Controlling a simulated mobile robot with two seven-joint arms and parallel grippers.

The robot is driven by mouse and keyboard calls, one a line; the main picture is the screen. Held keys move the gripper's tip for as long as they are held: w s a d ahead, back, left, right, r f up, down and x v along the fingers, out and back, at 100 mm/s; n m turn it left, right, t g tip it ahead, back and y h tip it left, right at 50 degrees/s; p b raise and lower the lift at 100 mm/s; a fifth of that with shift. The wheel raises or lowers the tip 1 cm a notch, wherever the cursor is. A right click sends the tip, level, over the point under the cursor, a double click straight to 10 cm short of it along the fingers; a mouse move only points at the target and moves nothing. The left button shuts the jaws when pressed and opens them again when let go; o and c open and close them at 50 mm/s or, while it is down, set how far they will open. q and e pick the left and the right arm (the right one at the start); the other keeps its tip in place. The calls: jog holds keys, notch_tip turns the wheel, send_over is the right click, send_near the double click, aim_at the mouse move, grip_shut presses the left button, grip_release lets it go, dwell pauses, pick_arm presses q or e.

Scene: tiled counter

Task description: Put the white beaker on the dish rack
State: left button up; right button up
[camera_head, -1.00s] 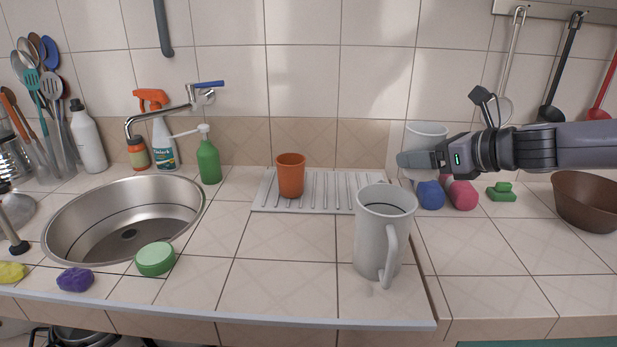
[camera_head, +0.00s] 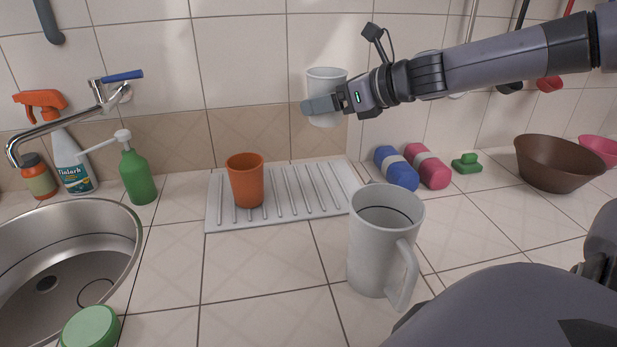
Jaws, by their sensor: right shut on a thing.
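The white beaker (camera_head: 327,88) is held in the air, upright, above the back right part of the dish rack. My right gripper (camera_head: 322,105) is shut on it, with a finger across its front. The white ridged dish rack (camera_head: 218,205) lies flat on the counter against the back wall. An orange cup (camera_head: 246,182) stands on its left part, and the right part of the rack is bare. My left gripper is not in view.
A large white pitcher (camera_head: 378,252) stands in front of the rack's right end. Blue (camera_head: 396,170) and pink (camera_head: 428,167) rolls lie right of the rack, near a green sponge (camera_head: 466,163) and a brown bowl (camera_head: 560,163). The sink (camera_head: 75,235) is at left.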

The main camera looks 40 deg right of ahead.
notch_tip(320, 180, down, 12)
jog(key=shift+f+b, duration=0.2)
jog(key=shift+b, duration=0.9)
notch_tip(320, 180, down, 3)
jog(key=shift+f+b, duration=0.15)
jog(key=shift+b, duration=0.65)
jog(key=shift+f, duration=0.3)
jog(key=shift+r, duration=0.1)
jog(key=o, duration=0.9)
jog(key=shift+f, duration=0.2)
jog(key=o, duration=0.4)
jog(key=shift+o, duration=0.2)
jog(key=shift+r, duration=0.15)
